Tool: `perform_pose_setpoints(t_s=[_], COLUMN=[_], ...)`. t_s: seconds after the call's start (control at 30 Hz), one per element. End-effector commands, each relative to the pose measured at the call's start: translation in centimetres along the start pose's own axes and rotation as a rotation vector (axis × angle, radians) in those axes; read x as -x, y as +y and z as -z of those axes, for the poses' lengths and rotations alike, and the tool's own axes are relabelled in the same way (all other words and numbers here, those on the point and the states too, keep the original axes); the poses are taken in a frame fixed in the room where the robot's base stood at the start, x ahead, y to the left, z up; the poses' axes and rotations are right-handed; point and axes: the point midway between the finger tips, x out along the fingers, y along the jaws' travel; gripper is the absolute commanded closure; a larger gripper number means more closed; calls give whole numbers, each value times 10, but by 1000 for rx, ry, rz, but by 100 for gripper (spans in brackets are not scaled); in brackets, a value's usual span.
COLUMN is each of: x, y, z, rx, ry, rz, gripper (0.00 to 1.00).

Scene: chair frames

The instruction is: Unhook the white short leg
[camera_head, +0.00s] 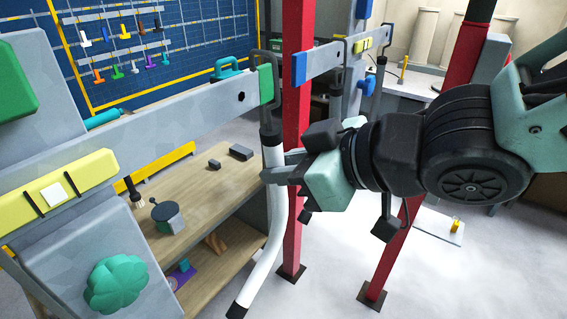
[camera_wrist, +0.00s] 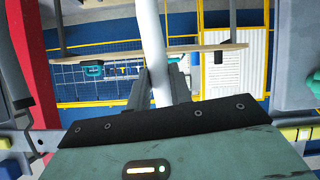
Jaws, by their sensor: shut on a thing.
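The white short leg (camera_head: 273,225) is a bent white tube with a black top fitting and a black foot. It hangs upright below a dark hook (camera_head: 277,48) at the green-marked end of a grey rail (camera_head: 160,128). Whether the top still bears on the hook is hard to tell. My gripper (camera_head: 274,174) comes from the right and is shut on the upper part of the white tube. In the wrist view the white leg (camera_wrist: 151,40) runs between the two dark fingers of my gripper (camera_wrist: 160,82); its ends are out of that view.
A red post (camera_head: 294,150) stands close behind the leg, and a second red post (camera_head: 392,260) is below my arm. A wooden shelf (camera_head: 205,190) with small parts lies to the left. Another rail with a blue block (camera_head: 299,69) is behind. Open floor (camera_head: 335,255) shows between the posts.

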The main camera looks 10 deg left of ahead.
Motion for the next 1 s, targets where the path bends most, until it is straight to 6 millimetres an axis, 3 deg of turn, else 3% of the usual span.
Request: perform_pose_setpoints(t_s=[0.17, 0.8, 1.0], x=[1, 45, 49], y=[0, -2, -2], z=[0, -12, -15], rx=[0, 0, -1], ry=[1, 2, 1], rz=[0, -1, 0], gripper=[100, 100, 100])
